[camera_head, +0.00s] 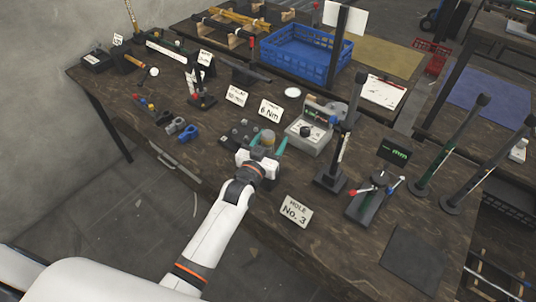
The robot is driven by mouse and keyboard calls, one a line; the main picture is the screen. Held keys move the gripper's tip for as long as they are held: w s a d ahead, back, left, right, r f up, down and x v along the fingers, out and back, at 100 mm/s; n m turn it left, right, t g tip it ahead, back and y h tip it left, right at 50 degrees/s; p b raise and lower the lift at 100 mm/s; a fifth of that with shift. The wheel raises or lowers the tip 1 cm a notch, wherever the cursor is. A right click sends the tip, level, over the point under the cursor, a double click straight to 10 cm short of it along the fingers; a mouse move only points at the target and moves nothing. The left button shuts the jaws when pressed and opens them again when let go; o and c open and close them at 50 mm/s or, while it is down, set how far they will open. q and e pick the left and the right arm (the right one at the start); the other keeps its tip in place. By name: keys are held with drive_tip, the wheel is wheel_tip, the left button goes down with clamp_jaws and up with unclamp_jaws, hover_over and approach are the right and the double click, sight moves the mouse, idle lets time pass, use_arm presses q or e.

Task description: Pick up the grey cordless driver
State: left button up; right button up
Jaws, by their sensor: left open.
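A small grey tool (175,125), which looks like the grey cordless driver, lies on the dark wooden bench (330,240) at centre left. A similar blue tool (188,133) lies just to its right. My left gripper (267,143) is over the middle of the bench, well to the right of the grey tool and apart from it. Its teal fingers are spread. A tan and grey rounded thing shows between or behind them; I cannot tell whether they touch it. My right gripper is not in view.
A dark block with several grey pegs (240,133) stands just left of my left gripper. A grey gauge box (309,130) and a black press stand (333,165) are to its right. A "Hole No. 3" sign (296,211) stands near the front edge. A blue crate (305,52) is behind.

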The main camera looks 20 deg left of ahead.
use_arm(q)
drive_tip(key=shift+s, duration=0.1)
drive_tip(key=c, duration=1.3)
drive_tip(key=shift+o, duration=0.2)
drive_tip(key=shift+r, duration=0.1)
drive_tip(key=shift+r, duration=0.1)
